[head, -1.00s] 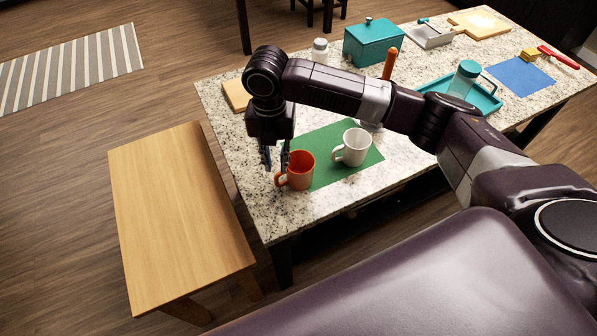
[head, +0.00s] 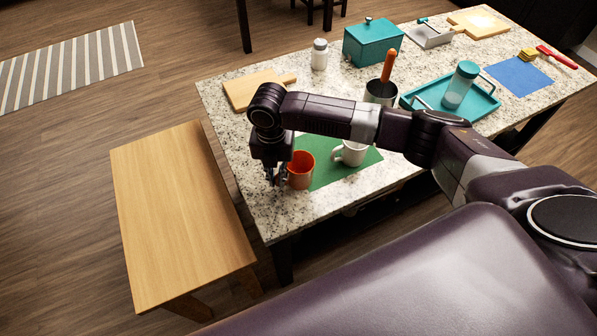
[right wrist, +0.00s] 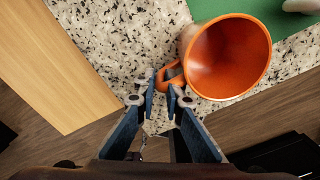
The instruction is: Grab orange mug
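The orange mug (head: 301,170) stands upright at the left edge of the green mat (head: 325,178) on the counter. In the right wrist view the orange mug (right wrist: 229,57) shows its open mouth, with its handle (right wrist: 168,77) pointing at my gripper. My right gripper (head: 274,180) is low beside the mug's left side in the head view. In the right wrist view its blue fingertips (right wrist: 161,92) are a little apart, with the handle at the gap between them; I cannot tell whether they touch it. My left gripper is not in view.
A white mug (head: 350,153) stands right of the orange one, partly behind my arm. A steel pot (head: 380,92) with an orange-handled utensil, a teal tray (head: 484,101), a cutting board (head: 254,88) and a white-capped jar (head: 319,55) stand behind. A wooden bench (head: 178,215) is at left.

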